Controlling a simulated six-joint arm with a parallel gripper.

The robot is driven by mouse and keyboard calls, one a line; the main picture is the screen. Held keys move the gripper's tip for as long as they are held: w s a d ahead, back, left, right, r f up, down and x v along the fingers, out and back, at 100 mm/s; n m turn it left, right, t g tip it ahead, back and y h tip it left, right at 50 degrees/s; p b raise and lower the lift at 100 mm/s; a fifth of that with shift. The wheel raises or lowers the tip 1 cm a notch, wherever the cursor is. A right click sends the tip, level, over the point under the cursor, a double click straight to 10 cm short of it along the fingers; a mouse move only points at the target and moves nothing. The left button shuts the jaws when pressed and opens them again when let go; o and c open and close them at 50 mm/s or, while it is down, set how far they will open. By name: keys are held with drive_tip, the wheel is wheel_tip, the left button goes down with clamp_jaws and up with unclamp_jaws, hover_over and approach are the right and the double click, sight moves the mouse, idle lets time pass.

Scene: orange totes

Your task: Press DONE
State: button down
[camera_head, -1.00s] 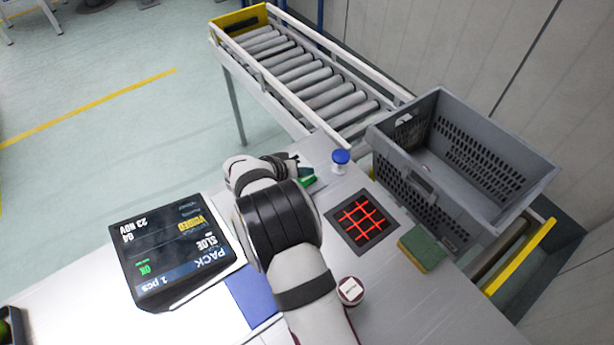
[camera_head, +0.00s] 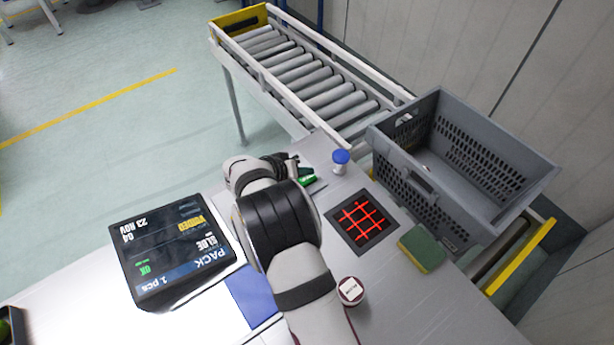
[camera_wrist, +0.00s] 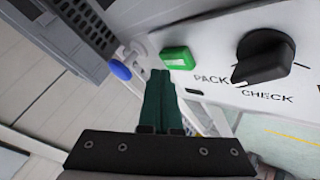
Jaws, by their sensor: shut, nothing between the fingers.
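A green button (camera_wrist: 178,58) sits on a white panel (camera_wrist: 215,40) in the wrist view, left of a black rotary knob (camera_wrist: 265,55) marked PACK and CHECK. No DONE label is readable. My gripper (camera_wrist: 160,75) is shut and empty, its dark green fingertips just below and left of the green button. I cannot tell whether they touch it. In the head view the green button (camera_head: 308,179) shows beside my wrist, and my arm hides most of the panel. A dark screen (camera_head: 175,250) reads PACK, 1 pcs, GLOE, VOIDED, 23 NOV, 04 and OK.
A blue-topped knob (camera_head: 341,157) stands near the green button. A red-lined square (camera_head: 362,221), a green and yellow sponge (camera_head: 422,249) and a round white-topped jar (camera_head: 351,291) lie to the right. A grey crate (camera_head: 470,125) and a roller conveyor (camera_head: 310,80) are behind.

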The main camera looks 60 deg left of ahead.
sight(315, 182)
drive_tip(key=shift+d+f, duration=0.1)
drive_tip(key=shift+f, duration=0.5)
drive_tip(key=shift+s+f, duration=0.1)
drive_tip(key=shift+f, duration=0.65)
idle(0.9)
drive_tip(key=shift+d, duration=0.1)
drive_tip(key=shift+s+d, duration=0.1)
drive_tip(key=shift+d, duration=0.55)
drive_tip(key=shift+a+r, duration=0.15)
drive_tip(key=shift+r, duration=2.5)
